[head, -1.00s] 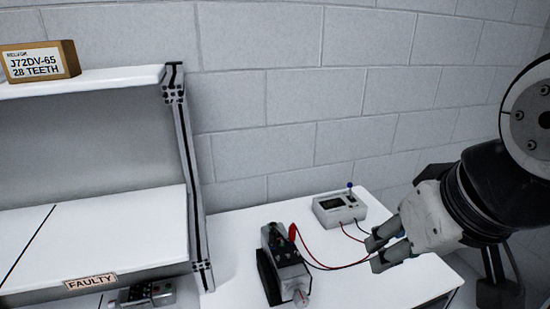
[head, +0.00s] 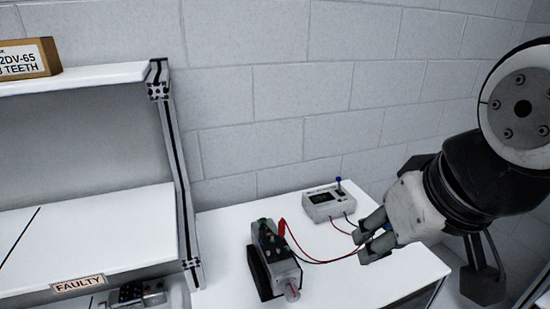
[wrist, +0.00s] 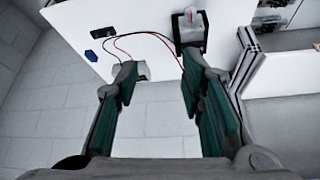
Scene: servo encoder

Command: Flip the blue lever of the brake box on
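The brake box (head: 322,209) is a small pale grey case with a dark display, standing on the white table near the wall. Its blue-tipped lever (head: 338,182) sticks up from the top; I cannot tell its switch position. My gripper (head: 361,244) is to the right and in front of the box in the head view, apart from the lever. In the wrist view my gripper (wrist: 160,84) is open and empty, with teal pads wide apart. A pale part of the box (wrist: 143,70) shows beside the left finger, which hides the rest; the lever is not visible there.
A servo unit (head: 284,270) stands in front of the box, joined by red and dark wires (head: 318,261) running close to my fingers. A black object (wrist: 103,33) and a blue object (wrist: 91,57) lie on the table (head: 222,232). A shelf (head: 105,232) stands left.

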